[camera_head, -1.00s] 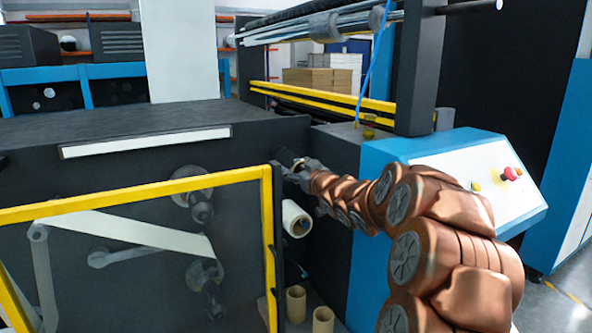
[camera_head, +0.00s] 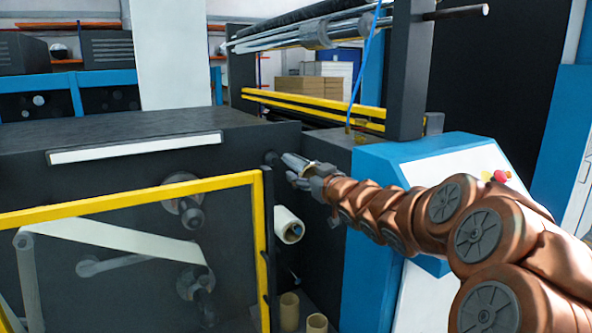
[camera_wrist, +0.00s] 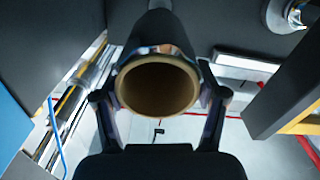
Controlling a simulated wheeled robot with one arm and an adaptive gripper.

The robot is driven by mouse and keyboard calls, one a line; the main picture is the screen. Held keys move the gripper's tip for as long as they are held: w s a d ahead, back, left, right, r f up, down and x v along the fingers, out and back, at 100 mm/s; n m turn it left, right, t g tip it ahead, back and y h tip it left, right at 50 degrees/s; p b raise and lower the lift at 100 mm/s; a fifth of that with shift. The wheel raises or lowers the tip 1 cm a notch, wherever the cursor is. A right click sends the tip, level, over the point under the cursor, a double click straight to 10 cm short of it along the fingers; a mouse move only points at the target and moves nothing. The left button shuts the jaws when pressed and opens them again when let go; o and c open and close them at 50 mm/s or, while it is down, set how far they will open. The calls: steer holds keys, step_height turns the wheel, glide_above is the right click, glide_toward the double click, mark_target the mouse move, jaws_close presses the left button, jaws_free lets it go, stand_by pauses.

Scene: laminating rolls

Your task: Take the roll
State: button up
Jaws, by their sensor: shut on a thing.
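My gripper (camera_head: 298,168) is in front of the dark machine wall, right of the yellow-framed guard. It is shut on the roll. In the wrist view the roll's open end (camera_wrist: 157,63) faces me, a hollow brown core with a thin rim, between the two fingers of my gripper (camera_wrist: 160,105). A dark round spindle (camera_head: 271,157) shows on the wall just left of the fingertips.
Another white roll (camera_head: 288,225) sits on a holder below my gripper. Two empty cardboard cores (camera_head: 289,311) stand lower down. The yellow guard frame (camera_head: 262,230) is close on the left, the blue control console (camera_head: 415,165) on the right.

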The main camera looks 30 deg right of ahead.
steer(key=s, duration=0.8)
steer(key=shift+a, duration=0.25)
steer(key=shift+s+a, duration=0.1)
steer(key=shift+s, duration=0.2)
